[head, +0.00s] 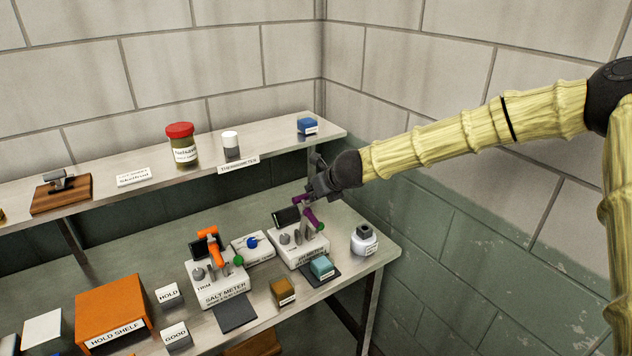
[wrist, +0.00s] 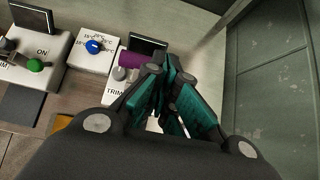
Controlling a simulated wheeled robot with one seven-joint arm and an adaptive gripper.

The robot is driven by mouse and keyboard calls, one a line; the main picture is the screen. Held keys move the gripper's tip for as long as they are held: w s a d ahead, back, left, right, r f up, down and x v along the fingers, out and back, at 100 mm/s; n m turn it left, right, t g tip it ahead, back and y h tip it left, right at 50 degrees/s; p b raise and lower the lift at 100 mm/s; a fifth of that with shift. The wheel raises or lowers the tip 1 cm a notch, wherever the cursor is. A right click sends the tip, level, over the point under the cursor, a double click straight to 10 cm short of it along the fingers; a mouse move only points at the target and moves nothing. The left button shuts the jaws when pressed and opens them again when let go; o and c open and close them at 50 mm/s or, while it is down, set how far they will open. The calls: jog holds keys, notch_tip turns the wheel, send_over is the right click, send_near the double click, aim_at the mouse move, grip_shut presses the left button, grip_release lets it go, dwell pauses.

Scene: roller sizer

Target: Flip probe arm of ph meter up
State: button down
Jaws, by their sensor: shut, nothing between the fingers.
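The pH meter (head: 298,248) is a white box with a dark screen and grey knobs, on the lower bench at the right. Its purple probe arm (head: 310,213) rises at an angle from the right side of the box, beside a green knob (head: 321,228). My gripper (head: 318,190) is at the upper end of the purple arm, close to it or touching; I cannot tell which. In the wrist view, the purple part (wrist: 131,60) lies left of my closed teal-padded fingers (wrist: 167,85), which hide much of the meter.
The salt meter (head: 218,283) with an orange arm (head: 208,243) stands to the left. A white bottle (head: 364,240) stands at the right bench end. The upper shelf (head: 275,140) runs behind, below a block wall.

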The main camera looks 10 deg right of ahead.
notch_tip(320, 180, up, 11)
jog(key=s+d, duration=0.1)
jog(key=s, duration=0.1)
jog(key=shift+s+b, duration=0.25)
jog(key=shift+b, duration=0.05)
dwell(0.3)
jog(key=shift+w, duration=0.1)
